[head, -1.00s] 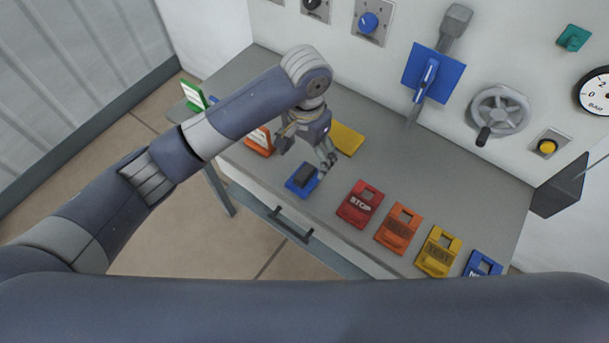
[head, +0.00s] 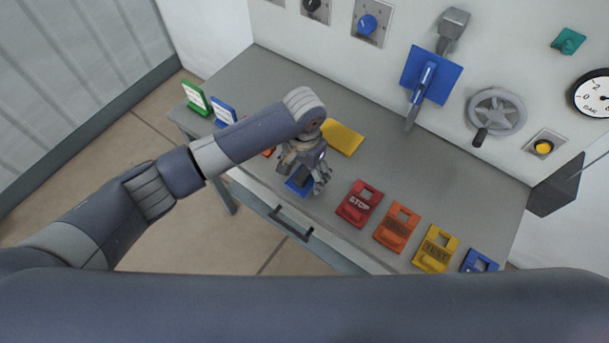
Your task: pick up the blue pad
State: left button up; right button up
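The blue pad (head: 293,189) lies on the grey table near its front edge, left of the red STOP tag. It has a dark grey block on top, now largely hidden by my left gripper. My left gripper (head: 309,184) points down over the pad, with its fingers spread apart around the block. I cannot tell whether the fingers touch it. My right gripper is not in view.
A yellow pad (head: 342,137) lies just behind the gripper. Red (head: 359,204), orange (head: 397,227), yellow (head: 436,249) and blue (head: 479,262) tags line the front right. Green (head: 196,98) and blue (head: 223,112) cards stand at the left. The table's back middle is clear.

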aim_at(305, 173)
pick_arm(q)
jog(key=c, duration=0.7)
jog(key=shift+o, duration=0.2)
jog(key=shift+r, duration=0.1)
jog(key=shift+r, duration=0.5)
notch_tip(305, 173, up, 2)
jog(key=shift+s+r+b, duration=0.15)
jog(key=shift+r+b, duration=0.05)
jog(key=shift+b, duration=0.35)
jog(key=s+d+r+b, duration=0.1)
jog(key=s+d, duration=0.1)
jog(key=s, duration=1.3)
jog(key=shift+s+r, duration=0.25)
jog(key=shift+s, duration=0.05)
